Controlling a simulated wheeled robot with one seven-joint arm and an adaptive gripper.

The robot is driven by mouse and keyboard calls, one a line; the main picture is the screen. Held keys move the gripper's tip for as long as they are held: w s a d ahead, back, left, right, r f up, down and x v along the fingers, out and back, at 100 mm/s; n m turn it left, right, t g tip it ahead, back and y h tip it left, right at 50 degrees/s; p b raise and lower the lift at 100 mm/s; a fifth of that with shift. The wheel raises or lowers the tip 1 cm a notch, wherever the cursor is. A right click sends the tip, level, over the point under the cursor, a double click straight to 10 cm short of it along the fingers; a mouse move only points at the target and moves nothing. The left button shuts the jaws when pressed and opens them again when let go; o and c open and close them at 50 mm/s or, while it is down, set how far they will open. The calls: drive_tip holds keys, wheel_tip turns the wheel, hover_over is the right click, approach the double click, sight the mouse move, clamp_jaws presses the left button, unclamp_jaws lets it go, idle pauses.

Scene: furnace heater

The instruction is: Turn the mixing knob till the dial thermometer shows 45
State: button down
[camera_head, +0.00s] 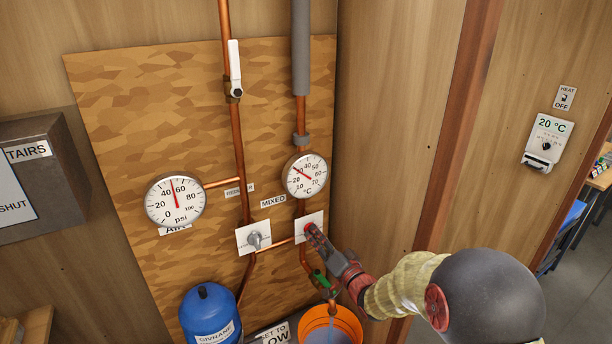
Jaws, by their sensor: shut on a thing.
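The dial thermometer (304,175), marked °C, is a round white gauge on the board beside the MIXED label. Its red needle points to the upper left, at roughly the 30 to 40 marks; the exact reading is too small to tell. Below it is a white plate (318,219) on the pipe. My gripper (311,232) reaches in from the lower right and is shut at this plate, on what appears to be the mixing knob. The gripper hides the knob, so its angle cannot be seen.
A grey knob (254,240) on another white plate is close left of my gripper. A psi gauge (175,201) hangs further left. Copper pipes, a green-handled valve (322,281), an orange bucket (331,326) and a blue tank (207,315) crowd below. A thermostat (547,139) is right.

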drive_tip(key=shift+f, duration=0.1)
drive_tip(key=shift+m+p, duration=0.8)
drive_tip(key=shift+m, duration=1.5)
drive_tip(key=shift+m+p, duration=0.4)
drive_tip(key=shift+m, duration=0.7)
drive_tip(key=c, duration=1.8)
unclamp_jaws()
drive_tip(key=shift+o, duration=0.2)
